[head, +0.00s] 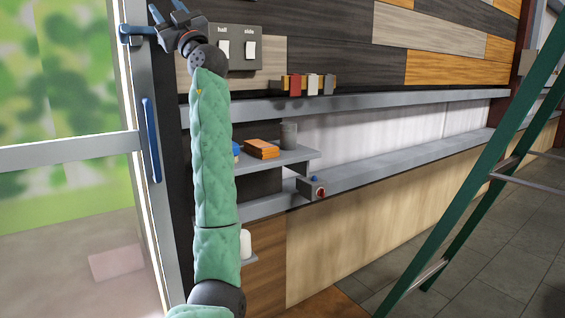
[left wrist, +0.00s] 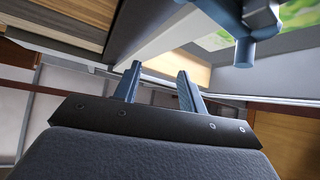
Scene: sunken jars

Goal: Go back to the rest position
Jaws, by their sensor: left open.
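My left gripper (head: 168,13) is at the top left of the head view, raised on my green-sleeved arm. It is beside a blue latch (head: 138,31) on the grey frame. In the left wrist view the two blue-grey fingers of my left gripper (left wrist: 158,78) stand apart with nothing between them. The blue latch (left wrist: 244,42) shows there at the upper right, apart from the fingers. My right gripper is in neither view.
A switch panel (head: 236,50) is right of my left wrist. A long blue handle (head: 151,140) is on the frame. Shelves hold small blocks (head: 311,84), orange items (head: 262,148) and a grey cup (head: 289,134). A green ladder (head: 480,180) stands at right.

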